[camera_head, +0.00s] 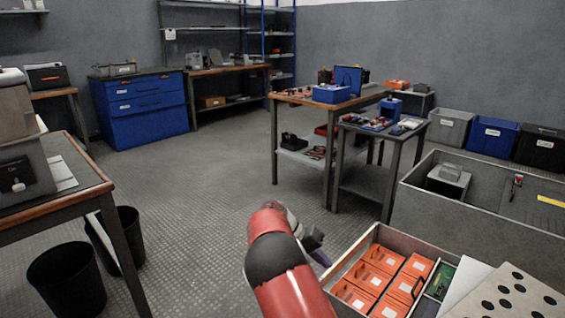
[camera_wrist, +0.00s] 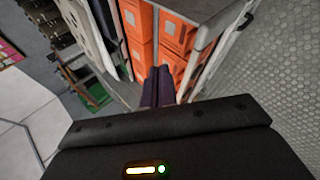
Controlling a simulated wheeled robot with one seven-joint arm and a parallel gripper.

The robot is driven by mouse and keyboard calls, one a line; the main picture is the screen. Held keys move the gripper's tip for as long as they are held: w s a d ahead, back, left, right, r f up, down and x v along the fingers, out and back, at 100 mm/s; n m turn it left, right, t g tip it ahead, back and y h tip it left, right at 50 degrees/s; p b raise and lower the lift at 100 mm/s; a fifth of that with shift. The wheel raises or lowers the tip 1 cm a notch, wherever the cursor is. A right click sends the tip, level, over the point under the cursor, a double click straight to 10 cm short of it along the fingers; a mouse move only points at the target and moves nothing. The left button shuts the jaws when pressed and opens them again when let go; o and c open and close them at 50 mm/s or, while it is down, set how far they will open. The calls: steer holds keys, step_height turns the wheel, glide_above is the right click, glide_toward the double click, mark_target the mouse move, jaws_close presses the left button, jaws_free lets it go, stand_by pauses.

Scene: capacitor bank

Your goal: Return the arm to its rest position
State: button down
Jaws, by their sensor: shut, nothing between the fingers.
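My red and black arm reaches up from the bottom middle of the head view. My gripper (camera_head: 316,246) is at its far end, partly hidden behind the arm, just left of a tray of orange boxes. In the wrist view the dark fingers of my gripper (camera_wrist: 158,84) are together with nothing between them. They point toward the orange boxes (camera_wrist: 172,40) and the grey tray wall. I cannot tell how far the fingertips are from the boxes.
The tray (camera_head: 408,238) holds several orange boxes (camera_head: 382,259) and a green board (camera_head: 440,281). A white panel with black holes (camera_head: 513,293) lies at right. A grey bin (camera_head: 419,181) stands behind. A workbench (camera_head: 65,205) and black bins (camera_head: 66,282) are left. Open floor (camera_head: 190,190) lies between.

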steer(key=s+d+r+n+t+y, duration=0.15)
steer(key=s+r+y, duration=0.25)
steer(key=s+r, duration=0.4)
steer(key=s+d+r+t+y, duration=0.2)
steer(key=s+r+y, duration=0.1)
steer(key=s+r, duration=0.5)
steer(key=s+a+r+n+t+y, duration=0.1)
steer(key=s+t, duration=0.1)
steer(key=s, duration=0.8)
steer(key=s+a+r+n+t+y, duration=0.1)
steer(key=s+t, duration=0.1)
steer(key=s, duration=0.7)
steer(key=shift+s+a+n+t, duration=0.35)
steer(key=shift+s, duration=0.05)
